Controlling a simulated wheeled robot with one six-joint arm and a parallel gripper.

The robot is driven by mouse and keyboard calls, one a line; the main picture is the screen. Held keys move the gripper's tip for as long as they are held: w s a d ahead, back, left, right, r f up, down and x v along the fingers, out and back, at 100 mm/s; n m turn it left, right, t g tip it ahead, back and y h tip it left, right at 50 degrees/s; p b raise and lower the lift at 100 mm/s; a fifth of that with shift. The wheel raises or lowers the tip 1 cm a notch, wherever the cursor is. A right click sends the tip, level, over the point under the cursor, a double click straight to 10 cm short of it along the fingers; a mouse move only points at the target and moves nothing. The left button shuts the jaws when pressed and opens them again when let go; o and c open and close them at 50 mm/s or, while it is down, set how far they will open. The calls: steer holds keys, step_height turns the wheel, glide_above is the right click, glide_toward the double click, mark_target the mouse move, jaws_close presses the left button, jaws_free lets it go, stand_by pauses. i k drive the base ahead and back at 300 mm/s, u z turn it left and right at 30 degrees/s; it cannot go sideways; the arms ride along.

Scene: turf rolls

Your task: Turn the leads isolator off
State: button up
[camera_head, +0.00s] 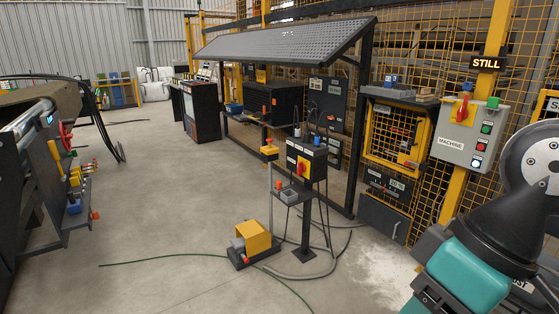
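A black box on a floor post (306,158) stands right of centre. A rotary switch with a red handle on a yellow plate (302,166) is on its front. The handle looks roughly upright. The box's label is too small to read, so I cannot tell for sure that this is the leads isolator. Another red-and-yellow switch (464,108) is on a grey box (459,138) labelled MACHINE at the right. My arm fills the lower right corner, to the right of the black box and apart from it. My gripper cannot be made out.
A yellow foot pedal (255,237) is on the floor before the post, with loose cables (320,268) around it. A yellow mesh fence and gate (395,135) stand behind. The floor between (150,220) is mostly clear.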

mark_target(302, 168)
steer(key=u, duration=0.05)
steer(key=i, duration=0.8)
steer(key=u, duration=0.4)
steer(key=i, duration=1.75)
steer(key=z, duration=0.55)
